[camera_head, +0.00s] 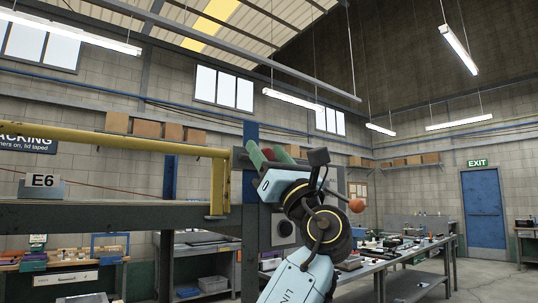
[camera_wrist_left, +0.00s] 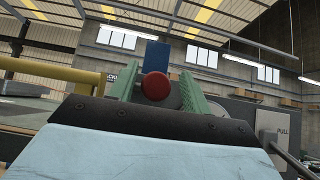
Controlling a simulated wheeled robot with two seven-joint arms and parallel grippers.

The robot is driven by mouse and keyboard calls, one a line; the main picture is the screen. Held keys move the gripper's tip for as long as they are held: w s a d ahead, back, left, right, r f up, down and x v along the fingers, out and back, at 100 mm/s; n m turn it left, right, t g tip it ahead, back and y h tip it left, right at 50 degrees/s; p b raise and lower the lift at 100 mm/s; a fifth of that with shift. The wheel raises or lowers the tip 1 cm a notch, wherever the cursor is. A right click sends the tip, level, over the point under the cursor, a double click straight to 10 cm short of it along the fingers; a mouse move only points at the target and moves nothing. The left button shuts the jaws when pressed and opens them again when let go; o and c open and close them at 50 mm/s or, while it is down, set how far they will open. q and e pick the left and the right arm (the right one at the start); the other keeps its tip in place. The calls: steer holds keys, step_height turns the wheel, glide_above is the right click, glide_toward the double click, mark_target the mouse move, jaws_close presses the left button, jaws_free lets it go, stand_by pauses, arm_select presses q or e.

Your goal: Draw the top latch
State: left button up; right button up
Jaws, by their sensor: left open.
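A round red knob (camera_wrist_left: 155,86) shows between the two green fingers of my left gripper (camera_wrist_left: 158,76) in the left wrist view. The fingers stand apart on either side of it, with no clear contact visible. In the head view the left gripper (camera_head: 267,153) is at the middle, in front of the upper part of a grey panel, and the red knob (camera_head: 268,154) shows between its fingers. My arm hides much of the panel and whatever the knob is mounted on. An orange-red ball (camera_head: 356,205) shows right of my wrist. My right gripper is out of view.
A yellow rail (camera_head: 110,140) and a dark shelf beam (camera_head: 110,215) with an E6 sign (camera_head: 42,182) lie left of the gripper. A white PULL plate (camera_wrist_left: 280,128) is at right in the wrist view. A workbench (camera_head: 400,260) stands behind at right.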

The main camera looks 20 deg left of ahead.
arm_select(q)
steer(key=shift+s+d+f, duration=0.15)
steer(key=shift+d+f, duration=0.15)
steer(key=shift+f, duration=0.15)
steer(key=b+v, duration=0.2)
steer(key=v, duration=1)
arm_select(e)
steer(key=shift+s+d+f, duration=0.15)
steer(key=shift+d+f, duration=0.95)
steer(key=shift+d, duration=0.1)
arm_select(q)
steer(key=shift+s+d+f, duration=0.1)
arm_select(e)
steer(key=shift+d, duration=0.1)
